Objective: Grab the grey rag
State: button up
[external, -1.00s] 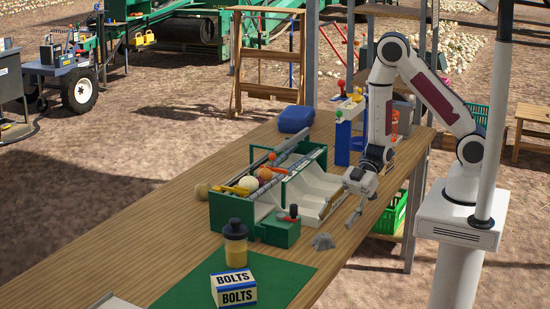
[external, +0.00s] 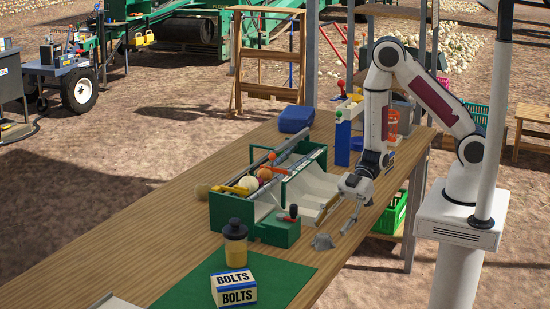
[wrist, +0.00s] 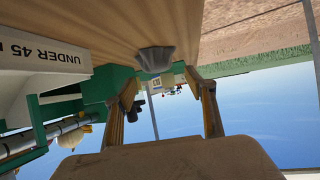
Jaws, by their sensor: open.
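The grey rag (external: 323,242) is a small crumpled heap on the wooden table, near its right edge and just in front of the green sorting machine. It also shows in the wrist view (wrist: 155,59), beyond the fingertips and roughly centred between them. My gripper (external: 334,222) is open and empty, beside the machine's tray and slightly behind the rag. In the wrist view its two fingers (wrist: 162,88) stand wide apart. The rag appears to be clear of both fingers.
The green sorting machine (external: 232,212) with its pale tray is close to my gripper on the left. A yellow jar with a dark lid (external: 236,246) and a BOLTS box (external: 234,290) stand nearer the camera, the box on a green mat (external: 180,290). Bare tabletop surrounds the rag's right side.

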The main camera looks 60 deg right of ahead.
aim_at(324, 236)
jog(key=shift+x, duration=2.6)
jog(key=shift+w+d+f, duration=0.15)
jog(key=shift+f, duration=0.05)
jog(key=c, duration=1.2)
